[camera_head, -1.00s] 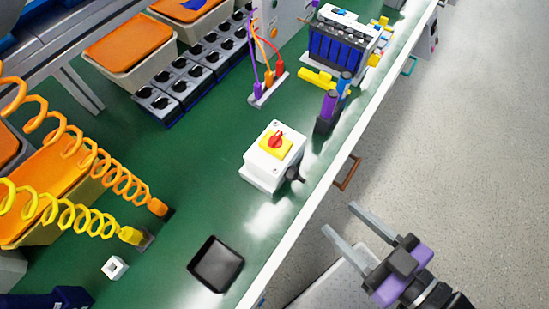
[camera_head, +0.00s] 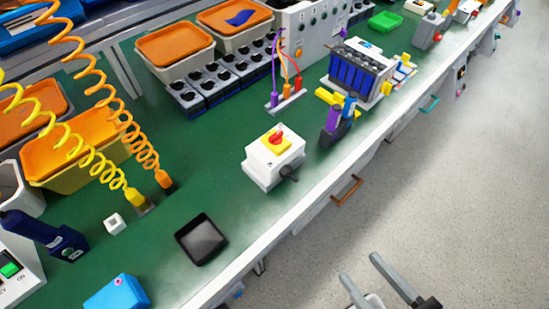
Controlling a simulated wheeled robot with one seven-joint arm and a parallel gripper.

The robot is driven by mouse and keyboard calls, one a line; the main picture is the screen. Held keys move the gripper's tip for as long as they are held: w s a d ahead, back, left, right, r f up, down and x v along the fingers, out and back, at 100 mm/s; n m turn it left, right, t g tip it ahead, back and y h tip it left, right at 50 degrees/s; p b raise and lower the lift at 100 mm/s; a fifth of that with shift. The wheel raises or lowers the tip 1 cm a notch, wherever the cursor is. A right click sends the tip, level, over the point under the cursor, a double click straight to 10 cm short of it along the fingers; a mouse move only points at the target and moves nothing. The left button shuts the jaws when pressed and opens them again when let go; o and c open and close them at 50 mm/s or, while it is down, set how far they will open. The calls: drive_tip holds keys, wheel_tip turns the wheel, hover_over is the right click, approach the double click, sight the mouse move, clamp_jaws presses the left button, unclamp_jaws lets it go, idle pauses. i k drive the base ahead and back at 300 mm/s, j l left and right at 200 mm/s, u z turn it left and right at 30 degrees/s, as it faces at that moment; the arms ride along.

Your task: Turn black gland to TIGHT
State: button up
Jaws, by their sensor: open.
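The black gland (camera_head: 289,174) sticks out of the lower right side of a white switch box (camera_head: 272,166). The box has a yellow plate with a red rotary knob (camera_head: 276,138) on top and stands on the green bench near its front edge. No TIGHT marking can be read at this size. My gripper (camera_head: 360,276) is open and empty, off the front of the bench at the bottom right, well apart from the gland. Only its two grey fingers and a bit of its body show.
A dark square tray (camera_head: 201,240) lies left of the box on the bench. A holder with purple and blue cylinders (camera_head: 335,122) stands to the right of the box. An orange handle (camera_head: 347,190) juts from the bench front. The green surface around the box is clear.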

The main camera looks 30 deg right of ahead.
sight(286, 173)
drive_tip(key=k+l, duration=0.15)
drive_tip(key=l, duration=0.15)
drive_tip(key=k+l, duration=0.1)
drive_tip(key=l, duration=0.2)
drive_tip(key=k+l, duration=0.15)
drive_tip(key=l, duration=0.15)
drive_tip(key=k+l, duration=0.1)
drive_tip(key=l, duration=0.2)
